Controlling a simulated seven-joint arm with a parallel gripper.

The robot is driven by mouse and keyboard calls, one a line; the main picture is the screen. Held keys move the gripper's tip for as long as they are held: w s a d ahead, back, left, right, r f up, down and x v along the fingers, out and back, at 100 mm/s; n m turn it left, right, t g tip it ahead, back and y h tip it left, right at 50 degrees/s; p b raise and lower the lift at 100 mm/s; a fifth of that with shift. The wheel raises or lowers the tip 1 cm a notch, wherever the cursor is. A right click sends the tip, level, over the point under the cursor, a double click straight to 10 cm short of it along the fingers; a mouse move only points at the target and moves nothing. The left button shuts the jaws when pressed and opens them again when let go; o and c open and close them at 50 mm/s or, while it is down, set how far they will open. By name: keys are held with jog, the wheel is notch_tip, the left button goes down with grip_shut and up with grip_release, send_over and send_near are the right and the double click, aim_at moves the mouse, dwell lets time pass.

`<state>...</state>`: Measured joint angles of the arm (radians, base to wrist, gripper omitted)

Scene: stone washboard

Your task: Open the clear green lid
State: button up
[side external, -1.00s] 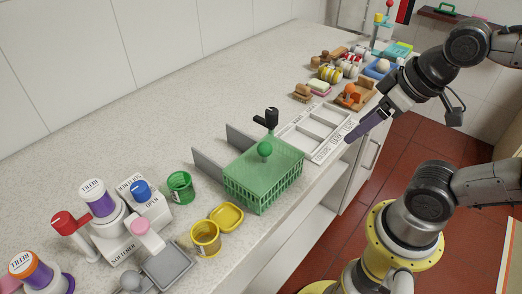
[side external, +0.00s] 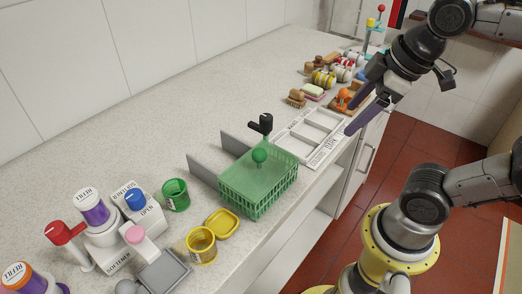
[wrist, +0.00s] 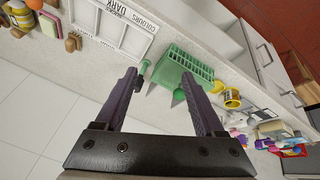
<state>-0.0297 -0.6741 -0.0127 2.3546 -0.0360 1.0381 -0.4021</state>
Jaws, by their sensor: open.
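The clear green lid (side external: 268,158) lies flat on top of a green slatted basket (side external: 250,203) on the counter. My gripper (side external: 362,107) is open and empty, above the counter's right edge and apart from the lid. Its two purple fingers (wrist: 167,85) are spread wide in the wrist view.
Grey upright panels (side external: 203,176) and a black tap-like part (side external: 262,124) stand behind the basket. A white divided tray (side external: 318,125) lies to its right. Green (side external: 175,194) and yellow (side external: 202,246) cups stand to its left.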

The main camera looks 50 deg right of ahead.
jog(key=w+a+r+n, duration=0.2)
jog(key=w+r+n, duration=0.1)
jog(key=w+n, duration=0.1)
jog(key=n+g, duration=0.3)
jog(key=n, duration=0.4)
send_over(260, 150)
jog(key=s, duration=0.3)
jog(key=w+f, duration=0.1)
jog(key=f, duration=0.3)
jog(key=w+f, duration=0.1)
jog(key=f, duration=0.3)
jog(key=w+f, duration=0.1)
jog(key=f, duration=0.4)
jog(key=shift+d, duration=0.1)
grip_shut()
